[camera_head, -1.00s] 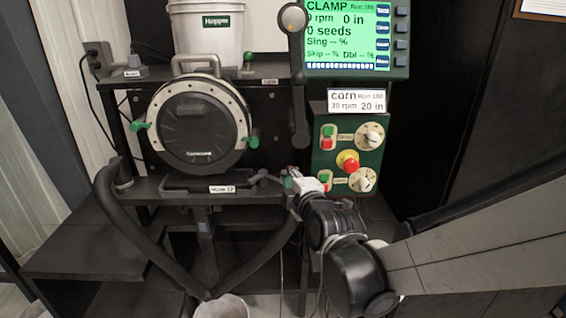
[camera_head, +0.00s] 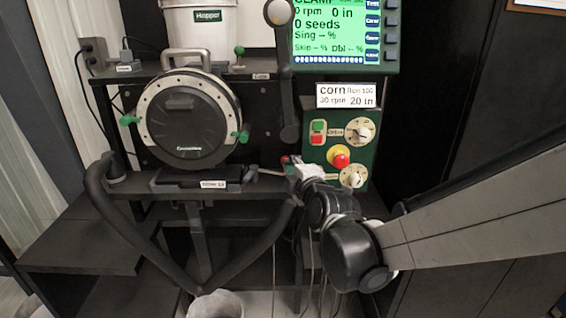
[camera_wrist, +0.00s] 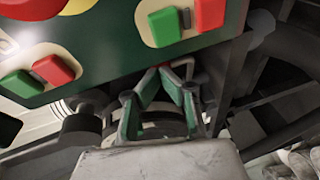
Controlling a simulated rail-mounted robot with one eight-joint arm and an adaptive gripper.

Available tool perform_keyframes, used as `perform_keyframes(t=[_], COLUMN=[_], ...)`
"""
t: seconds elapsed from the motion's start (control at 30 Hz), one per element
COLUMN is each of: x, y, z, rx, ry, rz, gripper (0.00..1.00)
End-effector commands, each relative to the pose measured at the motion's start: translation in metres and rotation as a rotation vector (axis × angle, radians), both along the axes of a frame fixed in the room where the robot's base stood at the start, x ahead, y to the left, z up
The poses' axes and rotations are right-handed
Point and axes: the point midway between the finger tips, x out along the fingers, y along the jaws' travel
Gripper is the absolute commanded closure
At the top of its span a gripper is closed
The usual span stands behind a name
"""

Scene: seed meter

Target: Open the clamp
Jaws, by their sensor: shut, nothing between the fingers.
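The round black seed meter (camera_head: 187,122) stands upright on the shelf, with green knobs at its sides. A small grey clamp-like fitting (camera_head: 252,174) sits at the right end of the meter's base, with a thin light bar running right toward my gripper.
The green control panel (camera_head: 315,153) with buttons and dials is close above my gripper; it also shows in the wrist view (camera_wrist: 110,50). The display (camera_head: 345,30) reads CLAMP at the top. A black hose (camera_head: 130,235) hangs below the shelf toward a bucket (camera_head: 215,305).

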Motion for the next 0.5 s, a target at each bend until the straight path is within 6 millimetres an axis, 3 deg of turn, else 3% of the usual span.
perform_keyframes(t=[0.5], x=[-0.036], y=[-0.007], z=[0.008], rx=[-0.001], ry=[0.000], rz=[-0.015], gripper=[1.00])
